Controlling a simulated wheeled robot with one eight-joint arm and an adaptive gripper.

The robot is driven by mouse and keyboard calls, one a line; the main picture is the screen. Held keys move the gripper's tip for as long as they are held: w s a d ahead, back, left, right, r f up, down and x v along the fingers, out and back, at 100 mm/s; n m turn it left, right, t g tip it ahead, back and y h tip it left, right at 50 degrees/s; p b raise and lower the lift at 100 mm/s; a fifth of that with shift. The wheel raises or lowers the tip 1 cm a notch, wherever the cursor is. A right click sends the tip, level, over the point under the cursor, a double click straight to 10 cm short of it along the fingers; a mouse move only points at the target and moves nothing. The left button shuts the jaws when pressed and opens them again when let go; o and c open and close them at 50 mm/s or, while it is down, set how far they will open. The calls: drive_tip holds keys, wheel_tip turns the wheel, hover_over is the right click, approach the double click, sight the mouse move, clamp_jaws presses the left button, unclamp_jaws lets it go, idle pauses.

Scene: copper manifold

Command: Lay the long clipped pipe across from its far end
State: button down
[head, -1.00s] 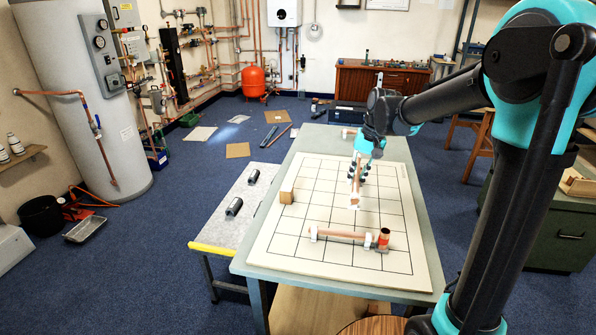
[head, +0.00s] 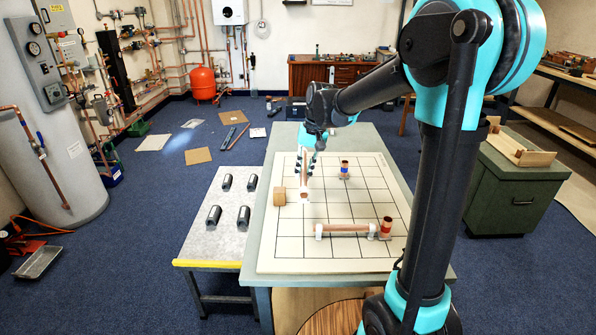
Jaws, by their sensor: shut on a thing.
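My gripper (head: 305,163) is at the far left part of the gridded board (head: 340,255). It is shut on a copper pipe (head: 304,178) that points toward the camera, with a white clip (head: 304,196) at its near end. My gripper and wrist hide part of its far end, and I cannot tell whether it touches the board. Another copper pipe (head: 345,228) lies crosswise near the front of the board in white clips.
A small upright copper piece with a blue band (head: 344,170) stands right of my gripper. A grey side bench (head: 208,238) at left holds several dark cylinders (head: 243,216). The board's middle squares are clear.

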drive_tip(key=shift+f, duration=4.5)
drive_tip(key=shift+f, duration=0.35)
drive_tip(key=c, duration=1.4)
unclamp_jaws()
drive_tip(key=shift+o, duration=0.2)
drive_tip(key=shift+r, duration=4.5)
